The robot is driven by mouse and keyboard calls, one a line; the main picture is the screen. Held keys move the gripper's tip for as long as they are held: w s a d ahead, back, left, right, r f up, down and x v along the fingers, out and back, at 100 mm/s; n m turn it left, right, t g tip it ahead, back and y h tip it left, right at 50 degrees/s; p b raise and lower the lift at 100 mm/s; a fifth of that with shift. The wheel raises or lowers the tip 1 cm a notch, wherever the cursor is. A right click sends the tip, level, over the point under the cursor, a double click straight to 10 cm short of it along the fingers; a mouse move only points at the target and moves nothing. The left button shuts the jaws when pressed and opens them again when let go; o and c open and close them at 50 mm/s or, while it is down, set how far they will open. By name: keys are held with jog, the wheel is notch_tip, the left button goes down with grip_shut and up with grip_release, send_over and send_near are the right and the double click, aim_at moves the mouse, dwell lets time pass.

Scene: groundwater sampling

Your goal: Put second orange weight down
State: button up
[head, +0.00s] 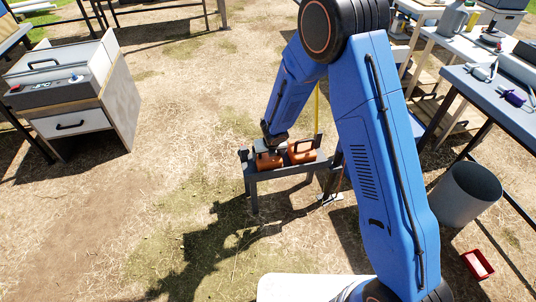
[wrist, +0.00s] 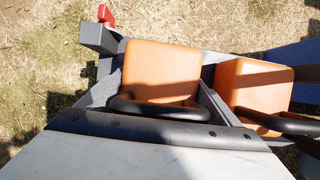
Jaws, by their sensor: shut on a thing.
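Two orange weights with dark handles are at a narrow grey stand (head: 285,172). The left weight (head: 268,161) is under my gripper (head: 270,141); it also shows in the wrist view (wrist: 160,72). My gripper is shut on this weight's dark handle (wrist: 160,107); its fingertips are mostly hidden behind its pale body. The left weight is in or just over the stand's left compartment; I cannot tell whether it bears on the stand. The right weight (head: 302,151) sits in the compartment beside it, past a grey divider, and shows in the wrist view (wrist: 250,84).
A red part (wrist: 106,15) is at the stand's end. A grey bin (head: 465,195) and a small red tray (head: 478,264) are on the ground at right, near a workbench (head: 480,88). A cabinet (head: 75,95) stands at left. Dry ground left of the stand is open.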

dwell(0.4)
jog(key=o, duration=2)
jog(key=shift+f, duration=0.1)
